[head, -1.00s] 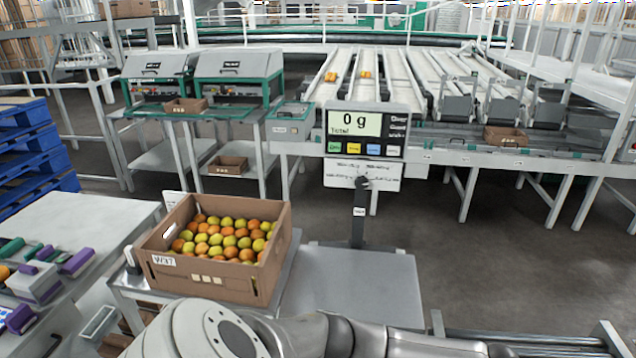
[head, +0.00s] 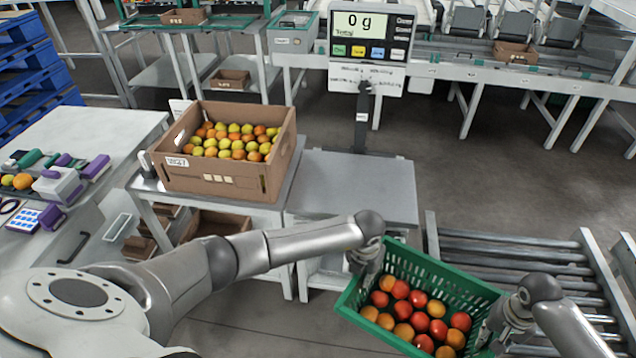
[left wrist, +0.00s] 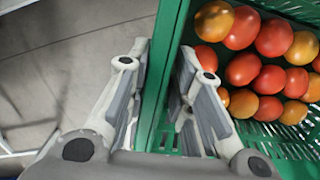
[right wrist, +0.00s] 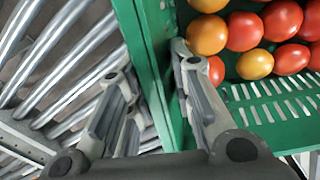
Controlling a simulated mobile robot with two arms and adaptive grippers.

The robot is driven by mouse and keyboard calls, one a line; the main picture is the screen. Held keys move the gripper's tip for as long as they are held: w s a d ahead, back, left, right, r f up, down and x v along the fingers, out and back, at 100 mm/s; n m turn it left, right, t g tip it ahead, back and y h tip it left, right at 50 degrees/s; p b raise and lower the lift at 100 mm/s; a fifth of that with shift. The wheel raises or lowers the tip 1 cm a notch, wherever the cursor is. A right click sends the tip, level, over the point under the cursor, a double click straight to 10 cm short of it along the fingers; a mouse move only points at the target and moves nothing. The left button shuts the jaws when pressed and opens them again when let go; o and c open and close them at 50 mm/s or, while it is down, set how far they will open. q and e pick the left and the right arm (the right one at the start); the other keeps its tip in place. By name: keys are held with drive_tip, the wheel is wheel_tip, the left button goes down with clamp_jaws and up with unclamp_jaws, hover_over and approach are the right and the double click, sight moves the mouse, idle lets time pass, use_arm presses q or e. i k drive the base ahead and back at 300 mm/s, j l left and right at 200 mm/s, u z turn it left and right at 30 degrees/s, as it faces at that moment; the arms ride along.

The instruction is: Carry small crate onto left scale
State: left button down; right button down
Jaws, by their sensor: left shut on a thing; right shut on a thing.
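The small crate (head: 345,302) is green, slotted and holds several red and orange tomatoes. It hangs tilted in the head view, in front of the scale and beside the rollers. My left gripper (head: 366,262) is shut on its left wall; the left wrist view shows the fingers (left wrist: 158,95) on both sides of that wall. My right gripper (head: 506,326) is shut on the opposite wall, and its fingers (right wrist: 155,90) straddle it in the right wrist view. The scale (head: 350,185) has a bare grey plate, and its display (head: 360,33) reads 0 g.
A brown cardboard crate (head: 222,180) full of yellow and orange tomatoes stands on a stand left of the scale plate. A roller conveyor (head: 500,255) lies to the right. A white table (head: 90,135) with small tools is at the left.

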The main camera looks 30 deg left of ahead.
sight(355, 182)
drive_tip(key=k+l+u, duration=0.1)
drive_tip(key=u, duration=0.7)
